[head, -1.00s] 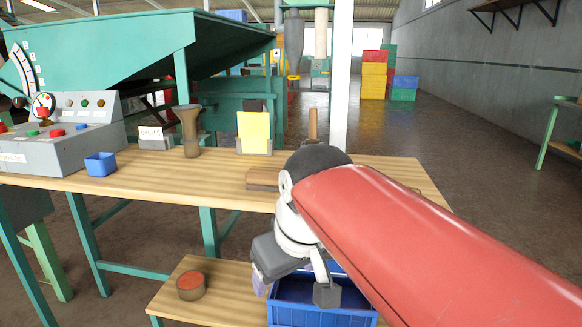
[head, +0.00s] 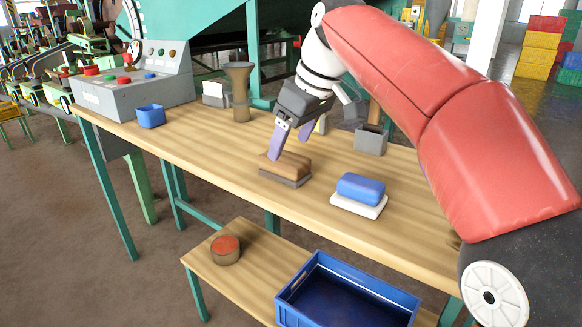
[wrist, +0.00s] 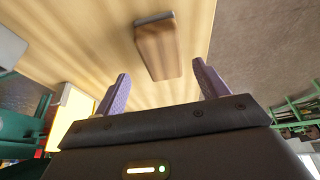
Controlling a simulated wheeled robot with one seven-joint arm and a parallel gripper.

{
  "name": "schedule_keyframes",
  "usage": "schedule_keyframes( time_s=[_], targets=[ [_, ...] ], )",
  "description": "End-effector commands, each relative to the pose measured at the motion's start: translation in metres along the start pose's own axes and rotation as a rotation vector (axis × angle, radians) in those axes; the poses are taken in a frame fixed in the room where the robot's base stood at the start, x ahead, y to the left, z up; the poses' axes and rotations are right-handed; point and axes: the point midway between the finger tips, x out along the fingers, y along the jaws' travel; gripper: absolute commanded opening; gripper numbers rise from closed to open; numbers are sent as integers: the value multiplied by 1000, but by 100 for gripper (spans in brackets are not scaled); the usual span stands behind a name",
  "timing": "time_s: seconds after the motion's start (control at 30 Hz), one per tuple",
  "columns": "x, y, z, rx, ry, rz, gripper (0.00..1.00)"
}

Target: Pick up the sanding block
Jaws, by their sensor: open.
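The sanding block (head: 286,166), a brown wooden block on a grey base, lies on the wooden workbench (head: 215,150). My gripper (head: 289,146) is open and empty, its two purple fingers pointing down just above the block. In the head view one fingertip overlaps the block's upper edge; I cannot tell if it touches. In the wrist view the block (wrist: 158,50) shows beyond the gap between the spread fingers (wrist: 160,72), its long side running away from my gripper.
A blue block on a white base (head: 359,193) lies to the right of the sanding block. A grey holder (head: 371,141), a brown funnel-topped stand (head: 240,92) and a small blue bin (head: 151,116) also stand on the bench. A blue crate (head: 345,292) is below in front.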

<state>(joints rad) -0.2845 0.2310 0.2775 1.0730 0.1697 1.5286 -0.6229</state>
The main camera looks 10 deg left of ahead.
Motion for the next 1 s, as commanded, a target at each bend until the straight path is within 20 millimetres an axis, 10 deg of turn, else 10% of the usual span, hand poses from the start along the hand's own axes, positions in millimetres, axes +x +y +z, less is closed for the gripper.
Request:
schedule_keyframes(
  time_s=[0.3,0.6,1.0],
  targets=[
    [45,-5,4,2,-1,1,73],
    [49,-4,3,2,-1,2,73],
    [49,-4,3,2,0,2,22]
  ],
)
